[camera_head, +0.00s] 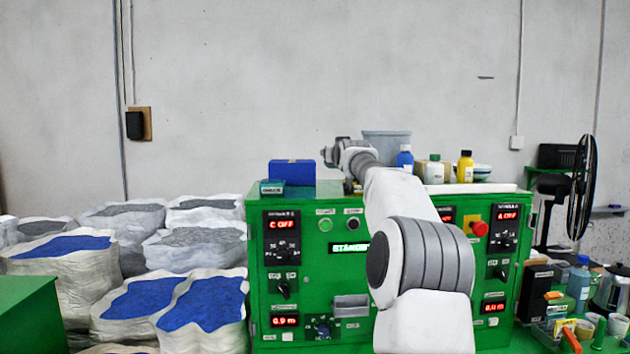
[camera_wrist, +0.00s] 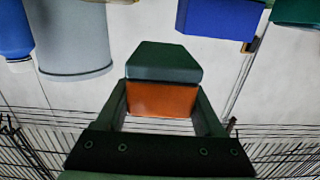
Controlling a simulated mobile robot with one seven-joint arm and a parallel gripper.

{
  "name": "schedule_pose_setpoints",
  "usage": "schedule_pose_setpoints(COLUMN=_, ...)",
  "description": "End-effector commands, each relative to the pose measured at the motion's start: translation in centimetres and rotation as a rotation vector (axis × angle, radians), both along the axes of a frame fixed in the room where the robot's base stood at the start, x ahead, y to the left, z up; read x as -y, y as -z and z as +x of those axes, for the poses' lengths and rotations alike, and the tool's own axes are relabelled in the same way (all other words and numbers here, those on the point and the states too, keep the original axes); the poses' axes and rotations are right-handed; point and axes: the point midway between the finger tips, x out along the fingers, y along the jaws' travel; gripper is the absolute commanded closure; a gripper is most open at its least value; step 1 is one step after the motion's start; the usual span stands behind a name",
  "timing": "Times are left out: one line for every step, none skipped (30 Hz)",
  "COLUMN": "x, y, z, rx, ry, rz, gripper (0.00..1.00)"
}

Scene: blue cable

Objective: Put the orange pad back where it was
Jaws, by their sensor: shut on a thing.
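The orange pad (camera_wrist: 160,99) shows in the wrist view between the two fingers of my gripper (camera_wrist: 161,98), which is shut on it. A dark green block-shaped part (camera_wrist: 163,62) sits against the orange part; I cannot tell whether it is one piece with it. In the head view the end of my arm is over the top of the green control cabinet (camera_head: 345,303). The pad cannot be made out there, and my arm hides part of the cabinet top.
On the cabinet top stand a blue box (camera_head: 292,173), a small green box (camera_head: 272,187), a grey bin (camera_head: 387,145), a blue bottle (camera_head: 405,159), a white bottle (camera_head: 434,172) and a yellow bottle (camera_head: 465,168). Sacks (camera_head: 205,310) stand left; a fan (camera_head: 580,188) stands right.

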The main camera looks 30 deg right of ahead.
Motion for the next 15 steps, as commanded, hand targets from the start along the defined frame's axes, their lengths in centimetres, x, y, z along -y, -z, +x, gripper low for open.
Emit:
schedule_pose_setpoints(x=-0.7, y=0.4, z=0.8, rx=-0.002, ry=-0.003, rz=-0.001, gripper=0.92)
schedule_pose_setpoints(x=-1.0, y=0.7, z=1.3, rx=-0.001, ry=-0.004, rz=-0.003, gripper=0.92)
schedule_pose_setpoints(x=-1.4, y=1.1, z=1.8, rx=0.0, ry=-0.003, rz=-0.002, gripper=0.92)
schedule_pose_setpoints(x=-1.7, y=1.4, z=2.2, rx=-0.001, ry=-0.003, rz=-0.002, gripper=0.92)
schedule_pose_setpoints(x=-1.9, y=1.7, z=2.6, rx=-0.001, ry=-0.003, rz=-0.002, gripper=0.92)
schedule_pose_setpoints(x=-2.2, y=2.1, z=3.1, rx=0.0, ry=-0.002, rz=-0.003, gripper=0.92)
schedule_pose_setpoints(x=-2.5, y=2.3, z=3.4, rx=0.0, ry=-0.003, rz=-0.003, gripper=0.92)
schedule_pose_setpoints(x=-2.7, y=2.6, z=3.8, rx=-0.001, ry=-0.002, rz=-0.003, gripper=0.92)
schedule_pose_setpoints(x=-2.9, y=2.9, z=4.1, rx=-0.001, ry=-0.001, rz=-0.002, gripper=0.92)
schedule_pose_setpoints(x=-3.1, y=3.0, z=4.4, rx=0.001, ry=-0.002, rz=-0.001, gripper=0.92)
schedule_pose_setpoints(x=-3.2, y=3.2, z=4.6, rx=0.001, ry=-0.001, rz=-0.003, gripper=0.92)
schedule_pose_setpoints(x=-3.4, y=3.4, z=4.8, rx=0.001, ry=-0.001, rz=-0.002, gripper=0.92)
schedule_pose_setpoints(x=-3.4, y=3.5, z=4.9, rx=0.001, ry=0.0, rz=-0.002, gripper=0.92)
schedule_pose_setpoints(x=-3.5, y=3.5, z=5.0, rx=0.002, ry=0.0, rz=-0.002, gripper=0.92)
schedule_pose_setpoints(x=-3.5, y=3.6, z=5.1, rx=0.002, ry=0.0, rz=-0.001, gripper=0.92)
